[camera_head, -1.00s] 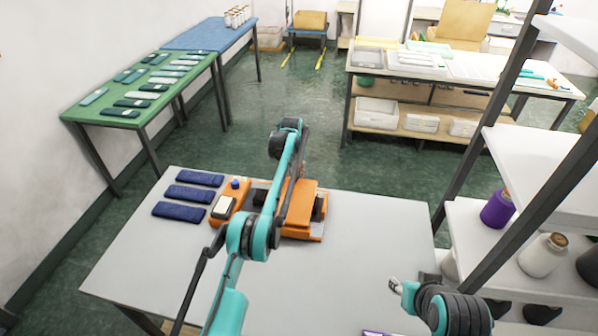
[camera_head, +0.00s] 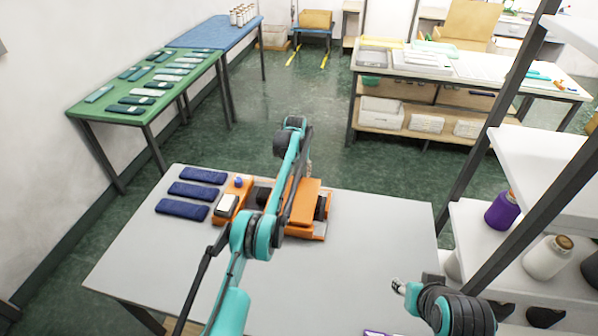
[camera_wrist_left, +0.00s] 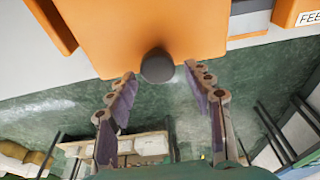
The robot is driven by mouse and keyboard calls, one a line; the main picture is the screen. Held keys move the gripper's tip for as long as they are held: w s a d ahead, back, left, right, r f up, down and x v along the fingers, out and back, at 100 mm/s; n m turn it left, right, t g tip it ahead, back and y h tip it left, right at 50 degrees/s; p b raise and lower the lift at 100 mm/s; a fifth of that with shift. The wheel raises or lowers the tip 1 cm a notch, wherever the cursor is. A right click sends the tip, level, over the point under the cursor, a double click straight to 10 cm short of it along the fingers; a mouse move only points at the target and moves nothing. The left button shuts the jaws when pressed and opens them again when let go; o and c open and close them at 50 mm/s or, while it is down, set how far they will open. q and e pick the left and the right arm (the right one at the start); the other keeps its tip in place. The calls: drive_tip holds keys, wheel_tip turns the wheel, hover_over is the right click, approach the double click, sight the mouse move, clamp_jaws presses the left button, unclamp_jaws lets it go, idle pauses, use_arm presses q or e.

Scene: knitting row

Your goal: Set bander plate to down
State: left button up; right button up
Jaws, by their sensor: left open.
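The orange bander (camera_head: 305,208) stands on the white table, partly hidden behind my left arm. In the left wrist view its orange plate (camera_wrist_left: 150,28) fills the top middle, with a round dark knob (camera_wrist_left: 157,66) at its edge. My left gripper (camera_wrist_left: 165,82) is open, with one finger on each side of the knob and a visible gap to it. In the head view my left arm mostly hides this gripper. My right gripper (camera_head: 398,286) hangs at the table's right front, away from the bander; its jaws are too small to judge.
An orange box (camera_head: 232,203) with a blue button and white pad sits left of the bander. Several navy folded bands (camera_head: 190,192) lie further left. A shelf rack (camera_head: 490,170) with yarn cones stands at the right. The front of the white table (camera_head: 330,285) is mostly clear.

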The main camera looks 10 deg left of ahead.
use_arm(q)
drive_tip(key=v, duration=1.1)
drive_tip(key=shift+r, duration=0.2)
drive_tip(key=s+r+t+b, duration=0.1)
drive_tip(key=s+r+b, duration=0.3)
drive_tip(key=s+r, duration=0.55)
drive_tip(key=s+a+r+t+b, duration=0.1)
drive_tip(key=s+r+t+b, duration=0.1)
drive_tip(key=s, duration=1.1)
drive_tip(key=s+f+b, duration=0.1)
drive_tip(key=s+f, duration=0.4)
drive_tip(key=s, duration=0.3)
drive_tip(key=s+f+t+b, duration=0.1)
drive_tip(key=s+f+b, duration=0.1)
drive_tip(key=s+f, duration=0.3)
drive_tip(key=s+f+b, duration=0.1)
drive_tip(key=s+f, duration=0.5)
drive_tip(key=s, duration=0.6)
drive_tip(key=shift+s+a+t+b, duration=0.25)
drive_tip(key=shift+s+t+b, duration=0.1)
drive_tip(key=shift+t, duration=0.05)
